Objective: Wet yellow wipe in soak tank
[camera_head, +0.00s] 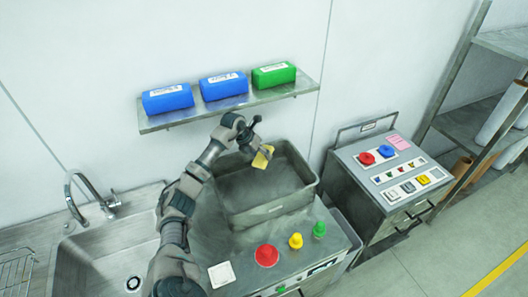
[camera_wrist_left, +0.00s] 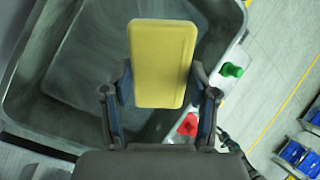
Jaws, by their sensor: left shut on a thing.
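The yellow wipe (camera_head: 263,157) hangs from my left gripper (camera_head: 262,146) above the grey soak tank (camera_head: 265,213) in the head view. In the left wrist view the yellow wipe (camera_wrist_left: 161,62) is a flat rounded block between the two fingers of my left gripper (camera_wrist_left: 160,100), which is shut on it. The tank's rim and inside (camera_wrist_left: 75,75) show below and around the wipe. Whether the wipe touches anything in the tank cannot be told. My right gripper is not in view.
A wall shelf (camera_head: 230,105) above the tank holds two blue packs (camera_head: 223,86) and a green pack (camera_head: 274,75). Red (camera_head: 267,255), yellow (camera_head: 296,240) and green (camera_head: 320,229) knobs stand before the tank. A sink (camera_head: 110,255) lies left, a control cabinet (camera_head: 385,175) right.

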